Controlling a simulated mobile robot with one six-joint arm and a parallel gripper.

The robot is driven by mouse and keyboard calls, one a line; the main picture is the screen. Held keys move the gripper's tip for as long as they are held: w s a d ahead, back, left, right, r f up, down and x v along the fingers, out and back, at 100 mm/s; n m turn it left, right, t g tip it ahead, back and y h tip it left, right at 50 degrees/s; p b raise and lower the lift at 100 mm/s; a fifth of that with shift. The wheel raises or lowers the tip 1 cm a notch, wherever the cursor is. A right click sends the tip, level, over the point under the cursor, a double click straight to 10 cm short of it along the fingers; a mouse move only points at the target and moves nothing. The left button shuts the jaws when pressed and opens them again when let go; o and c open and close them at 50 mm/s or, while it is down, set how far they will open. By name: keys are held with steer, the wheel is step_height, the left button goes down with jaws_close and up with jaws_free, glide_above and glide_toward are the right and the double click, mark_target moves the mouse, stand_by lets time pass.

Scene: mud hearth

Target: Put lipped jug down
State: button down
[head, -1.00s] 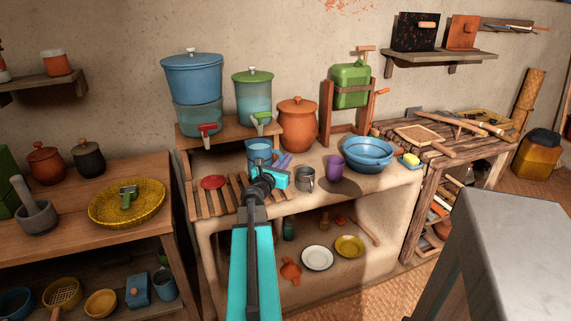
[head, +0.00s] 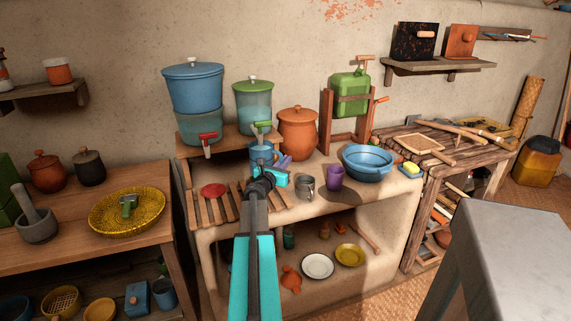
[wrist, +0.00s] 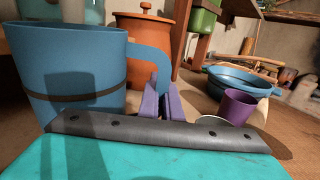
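The blue lipped jug (head: 258,154) is upright beside the green-lidded dispenser's tap, over the back of the hearth counter (head: 310,203). In the wrist view the jug (wrist: 75,75) fills the left side, with a dark band around it. Its handle comes down between the purple fingers of my gripper (wrist: 162,102), which are shut on it. My gripper (head: 285,165) also shows in the head view, to the right of the jug. The jug's base is hidden, so I cannot tell whether it touches a surface.
A grey metal mug (head: 305,188), a purple cup (head: 335,178) and a blue basin (head: 368,162) stand to the right. The green tap (head: 262,128) is close to the jug's rim. A slatted rack (head: 230,207) with a red disc (head: 213,190) lies to the left.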

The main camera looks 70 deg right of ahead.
steer(key=shift+d, duration=0.1)
stand_by(0.3)
steer(key=shift+f, duration=1.7)
steer(key=shift+f, duration=0.15)
steer(key=c, duration=2)
jaws_free()
steer(key=shift+w+a+b, duration=0.2)
steer(key=shift+a, duration=1.8)
steer(key=shift+w+a+b, duration=0.2)
steer(key=shift+a, duration=1.85)
steer(key=shift+w+a+b, duration=0.2)
steer(key=shift+a, duration=1.8)
